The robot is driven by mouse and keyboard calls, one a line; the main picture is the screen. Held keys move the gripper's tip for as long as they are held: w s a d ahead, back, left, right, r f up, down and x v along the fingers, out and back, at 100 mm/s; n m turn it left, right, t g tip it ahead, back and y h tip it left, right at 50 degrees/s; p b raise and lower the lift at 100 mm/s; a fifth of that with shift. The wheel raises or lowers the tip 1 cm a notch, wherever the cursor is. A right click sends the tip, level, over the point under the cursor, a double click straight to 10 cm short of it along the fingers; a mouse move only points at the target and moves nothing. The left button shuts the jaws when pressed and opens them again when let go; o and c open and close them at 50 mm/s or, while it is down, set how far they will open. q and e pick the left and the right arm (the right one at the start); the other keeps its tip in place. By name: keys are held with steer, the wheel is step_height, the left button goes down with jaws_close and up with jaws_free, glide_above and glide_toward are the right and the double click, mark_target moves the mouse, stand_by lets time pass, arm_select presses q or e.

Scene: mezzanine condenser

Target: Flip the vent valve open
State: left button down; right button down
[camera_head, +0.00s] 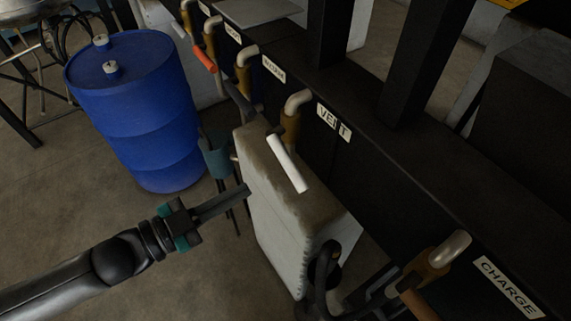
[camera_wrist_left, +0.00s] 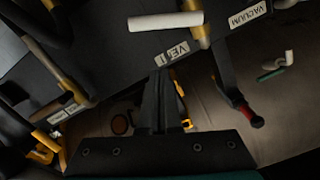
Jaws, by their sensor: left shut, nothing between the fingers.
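The vent valve has a brass body (camera_head: 290,127) under a pale pipe elbow, beside the VENT label (camera_head: 335,122). Its white handle (camera_head: 288,163) slants down and right over the top of a pale, worn box. In the left wrist view the white handle (camera_wrist_left: 165,21) lies nearly level at the top, with the VENT label (camera_wrist_left: 172,52) below it. My left gripper (camera_head: 247,189) is shut and empty, left of and below the handle, apart from it. Its closed fingers (camera_wrist_left: 158,75) also show in the wrist view. My right gripper is not in view.
The pale box (camera_head: 268,190) stands close right of my left gripper. A blue drum (camera_head: 135,105) stands at the upper left. Other valves line the dark frame, including one with an orange-red handle (camera_head: 204,57) and one by the CHARGE label (camera_head: 508,287). Floor is bare at lower left.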

mark_target(289, 158)
arm_select(q)
steer(key=shift+s+d+r, duration=0.15)
steer(key=shift+d+r, duration=0.1)
steer(key=shift+r, duration=0.15)
steer(key=w+d+f, duration=0.4)
steer(key=w+d, duration=0.3)
steer(key=shift+w+d, duration=0.35)
steer(key=shift+w, duration=0.05)
stand_by(0.4)
steer(key=shift+f, duration=0.15)
steer(key=shift+f+m+b, duration=0.2)
steer(key=shift+m+b, duration=0.1)
steer(key=shift+m, duration=0.2)
